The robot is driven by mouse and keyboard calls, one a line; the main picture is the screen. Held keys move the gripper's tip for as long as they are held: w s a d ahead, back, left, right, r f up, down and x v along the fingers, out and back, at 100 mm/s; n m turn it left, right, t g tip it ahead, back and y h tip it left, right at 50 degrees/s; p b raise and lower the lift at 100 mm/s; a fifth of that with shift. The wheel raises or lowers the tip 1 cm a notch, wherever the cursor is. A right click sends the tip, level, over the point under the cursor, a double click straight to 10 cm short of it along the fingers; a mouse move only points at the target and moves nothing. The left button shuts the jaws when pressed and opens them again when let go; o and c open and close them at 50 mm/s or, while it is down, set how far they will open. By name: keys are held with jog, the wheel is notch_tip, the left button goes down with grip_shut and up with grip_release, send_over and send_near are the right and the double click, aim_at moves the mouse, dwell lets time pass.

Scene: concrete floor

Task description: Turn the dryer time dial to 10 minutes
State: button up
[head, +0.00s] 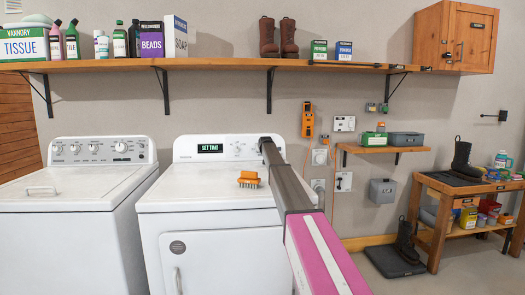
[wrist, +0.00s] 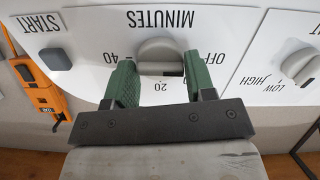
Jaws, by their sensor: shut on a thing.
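The white dryer (head: 210,200) stands in the middle of the head view, and its display (head: 210,148) reads SET TIME. In the wrist view the panel appears upside down. The grey time dial (wrist: 158,50) sits below the word MINUTES, with 40 to its left, 20 below and OFF to its right. My gripper (wrist: 160,68) has its two green fingers on either side of the dial's knob and is shut on it. I cannot clearly make out the dial's pointer. In the head view my arm hides the dial.
The START button (wrist: 55,59) and a LOW/HIGH knob (wrist: 298,63) flank the dial. An orange brush (head: 249,179) lies on the dryer top. A washer (head: 95,190) stands at left. A loaded shelf (head: 200,64) runs above. An orange tool (head: 307,119) hangs on the wall.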

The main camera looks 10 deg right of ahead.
jog(key=m, duration=0.4)
jog(key=shift+m+y, duration=0.3)
jog(key=shift+m, duration=1.7)
jog(key=o, duration=0.9)
jog(key=shift+o, duration=0.2)
jog(key=v, duration=1)
jog(key=shift+s, duration=0.35)
